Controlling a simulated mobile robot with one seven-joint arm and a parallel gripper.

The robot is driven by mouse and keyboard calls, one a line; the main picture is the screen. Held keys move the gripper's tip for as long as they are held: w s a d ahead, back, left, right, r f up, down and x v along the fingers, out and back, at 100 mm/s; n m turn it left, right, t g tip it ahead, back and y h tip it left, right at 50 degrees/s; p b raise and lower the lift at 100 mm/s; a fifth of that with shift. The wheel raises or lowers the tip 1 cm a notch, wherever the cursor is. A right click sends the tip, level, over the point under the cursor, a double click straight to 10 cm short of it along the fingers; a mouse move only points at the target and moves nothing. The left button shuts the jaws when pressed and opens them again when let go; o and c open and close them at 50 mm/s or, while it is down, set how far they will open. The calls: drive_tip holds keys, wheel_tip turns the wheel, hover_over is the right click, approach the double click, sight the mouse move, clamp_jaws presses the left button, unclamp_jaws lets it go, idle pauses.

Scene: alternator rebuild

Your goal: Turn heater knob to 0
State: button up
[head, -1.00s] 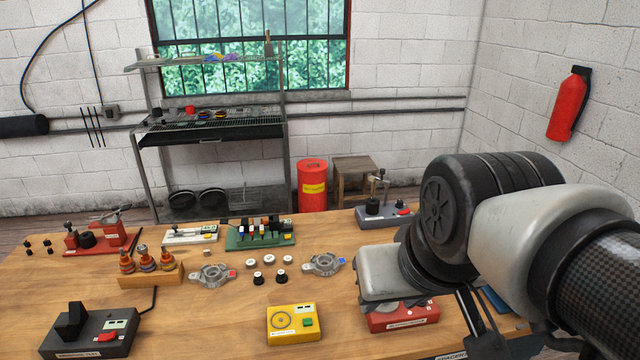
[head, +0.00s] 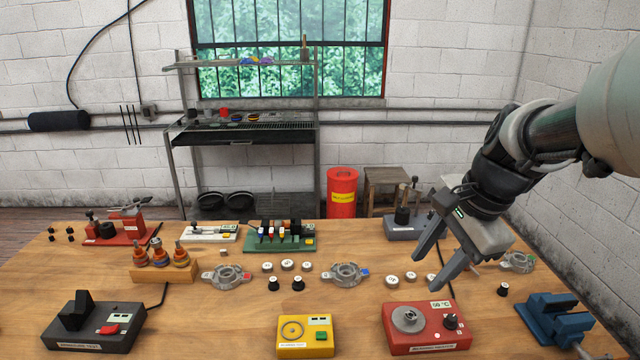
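The heater is a red box (head: 432,338) at the right front of the bench, with a label on its front. A round grey metal plate (head: 408,319) sits on its left side. A small black knob (head: 450,321) stands on its right side, below a display (head: 440,304) that seems to read 00 °C. The knob's pointer is too small to read. My gripper (head: 437,268) is open and empty. Its two fingers point down and left above and behind the heater, apart from the knob.
A yellow box (head: 305,336) stands left of the heater and a blue vise-like fixture (head: 553,318) right of it. Small white-topped parts and a grey housing (head: 345,275) lie behind. Bare wood lies between them.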

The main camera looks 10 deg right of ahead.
drive_tip(key=w+d+f+m+b, duration=0.1)
drive_tip(key=d+f+m, duration=0.2)
drive_tip(key=d+m, duration=0.5)
drive_tip(key=w+d+f+m+b, duration=0.1)
drive_tip(key=d+f+m, duration=0.35)
drive_tip(key=d, duration=0.45)
drive_tip(key=b, duration=0.2)
approach(452, 317)
drive_tip(key=shift+m+y, duration=0.35)
drive_tip(key=shift+y, duration=0.05)
drive_tip(key=x, duration=0.8)
drive_tip(key=shift+d+f, duration=0.1)
drive_tip(key=shift+d, duration=0.25)
clamp_jaws()
